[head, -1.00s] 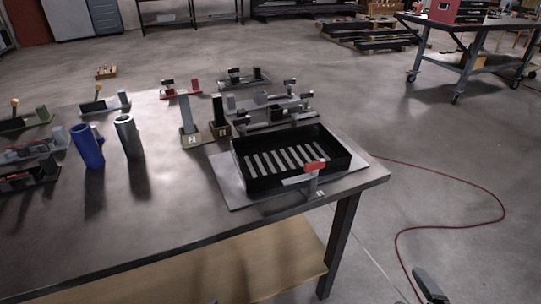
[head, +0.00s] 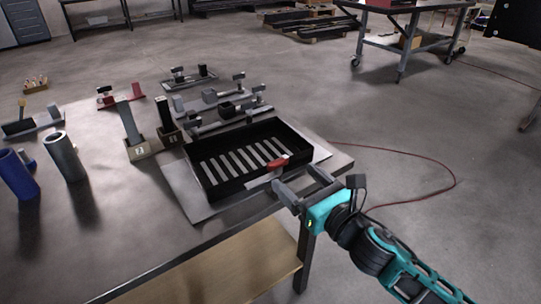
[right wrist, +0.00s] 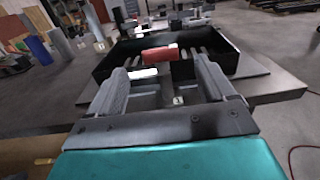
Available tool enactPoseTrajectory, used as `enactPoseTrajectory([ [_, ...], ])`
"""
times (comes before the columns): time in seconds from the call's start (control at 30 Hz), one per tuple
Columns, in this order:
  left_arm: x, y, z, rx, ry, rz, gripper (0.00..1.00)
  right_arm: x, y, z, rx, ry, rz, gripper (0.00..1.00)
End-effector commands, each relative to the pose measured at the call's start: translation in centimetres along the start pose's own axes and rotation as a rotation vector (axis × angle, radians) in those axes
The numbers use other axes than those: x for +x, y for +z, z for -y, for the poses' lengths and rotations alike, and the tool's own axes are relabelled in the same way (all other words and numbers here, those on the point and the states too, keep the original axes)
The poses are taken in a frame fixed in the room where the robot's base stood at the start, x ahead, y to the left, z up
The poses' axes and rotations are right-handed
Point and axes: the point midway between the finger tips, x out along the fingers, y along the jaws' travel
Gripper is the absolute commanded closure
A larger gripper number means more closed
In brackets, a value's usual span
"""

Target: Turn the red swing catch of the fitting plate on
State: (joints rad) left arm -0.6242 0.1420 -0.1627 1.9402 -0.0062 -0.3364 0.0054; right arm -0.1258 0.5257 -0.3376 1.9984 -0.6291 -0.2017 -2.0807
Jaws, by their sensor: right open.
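The red swing catch (head: 277,164) is at the near right side of a black slotted tray (head: 228,188). The tray sits on the grey fitting plate (head: 184,191) at the table's corner. A pale bar runs left from the red part, across the tray's near wall. My right gripper (head: 301,180) is open, just to the near right of the catch. In the right wrist view the red catch (right wrist: 160,54) shows ahead, between the lines of the two fingers; I cannot tell whether they touch it. My left gripper is not in view.
Two upright blocks in numbered holders (head: 142,149) stand left of the tray, with a grey cylinder (head: 65,158) and a blue cylinder (head: 17,176) farther left. Several clamp fixtures (head: 218,107) lie behind the tray. The near table top is clear.

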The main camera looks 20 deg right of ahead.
Motion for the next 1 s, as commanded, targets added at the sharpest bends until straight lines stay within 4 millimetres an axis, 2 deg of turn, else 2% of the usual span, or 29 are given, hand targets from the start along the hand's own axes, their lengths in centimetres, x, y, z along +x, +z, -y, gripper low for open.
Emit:
enactPoseTrajectory([
  [0.3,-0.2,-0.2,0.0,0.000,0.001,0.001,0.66,5.7,0.1,0.0,0.005,-0.002,0.002,0.17],
  [0.5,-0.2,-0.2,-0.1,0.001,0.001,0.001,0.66,8.4,0.0,0.0,0.004,-0.002,0.000,0.17],
  [0.7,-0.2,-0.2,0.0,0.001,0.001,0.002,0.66,9.5,0.0,0.0,0.005,0.000,0.000,0.17],
  [0.97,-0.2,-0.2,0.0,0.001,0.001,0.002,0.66,9.6,0.0,0.0,0.004,0.000,-0.001,0.17],
  [1.0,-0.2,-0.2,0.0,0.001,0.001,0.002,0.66,9.6,0.0,0.0,0.004,0.000,-0.001,0.20],
])
